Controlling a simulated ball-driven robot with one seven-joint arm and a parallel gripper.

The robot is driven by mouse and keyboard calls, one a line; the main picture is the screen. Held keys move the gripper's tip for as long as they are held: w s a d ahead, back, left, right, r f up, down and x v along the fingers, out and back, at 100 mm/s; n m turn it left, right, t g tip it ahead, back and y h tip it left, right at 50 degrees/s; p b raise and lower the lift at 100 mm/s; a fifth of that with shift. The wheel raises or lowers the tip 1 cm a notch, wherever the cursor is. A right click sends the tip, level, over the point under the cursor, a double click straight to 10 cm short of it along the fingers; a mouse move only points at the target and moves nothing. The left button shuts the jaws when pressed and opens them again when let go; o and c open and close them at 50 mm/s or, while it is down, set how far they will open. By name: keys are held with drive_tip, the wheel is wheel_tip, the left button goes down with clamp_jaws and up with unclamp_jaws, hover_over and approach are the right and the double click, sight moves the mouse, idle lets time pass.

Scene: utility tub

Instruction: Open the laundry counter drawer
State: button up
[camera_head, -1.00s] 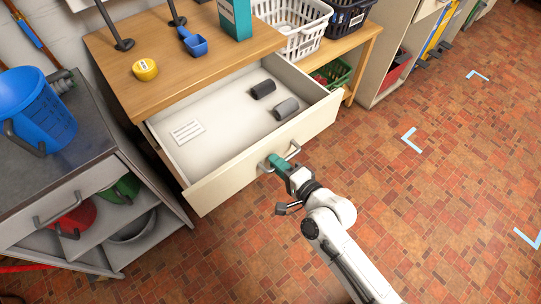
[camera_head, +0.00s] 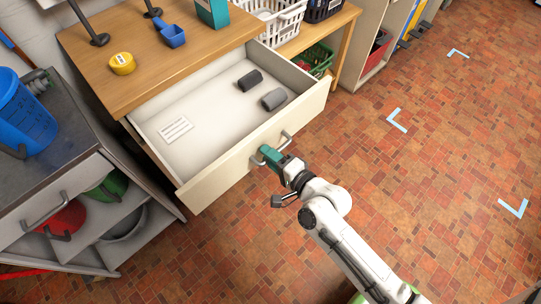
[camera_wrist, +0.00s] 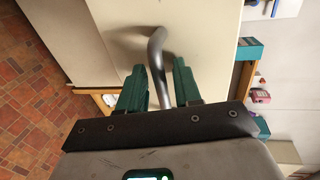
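The laundry counter drawer (camera_head: 222,174) stands pulled well out from under the wooden counter top (camera_head: 135,68), its white inside in plain view. Its grey bar handle (camera_head: 287,138) is on the cream front; it also shows in the wrist view (camera_wrist: 157,48). My gripper (camera_head: 268,153) is at the handle. In the wrist view its two green fingers (camera_wrist: 160,82) stand on either side of the bar, with a gap beside the right finger. The fingers look open around the bar; the head view hides the exact contact.
Two dark cylinders (camera_head: 274,99) and a white label (camera_head: 175,129) lie in the drawer. A grey cabinet with a blue bucket (camera_head: 24,114) stands close on the left. The tiled floor (camera_head: 430,190) in front and to the right is clear.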

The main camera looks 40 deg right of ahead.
drive_tip(key=b+v, duration=0.1)
drive_tip(key=v, duration=0.9)
drive_tip(key=shift+s, duration=0.35)
idle(0.3)
drive_tip(key=a+f+n+g+y+p, duration=0.1)
drive_tip(key=a+f+n+g+y, duration=0.25)
drive_tip(key=n+g, duration=0.55)
drive_tip(key=s+d+r+n+g+h, duration=0.1)
drive_tip(key=s+d+n+g+h, duration=0.2)
drive_tip(key=s+n, duration=0.5)
drive_tip(key=d+g+p, duration=0.1)
drive_tip(key=g, duration=0.1)
drive_tip(key=shift+s+r+n+g+h, duration=0.3)
drive_tip(key=shift+r+h, duration=0.05)
drive_tip(key=shift+r, duration=0.05)
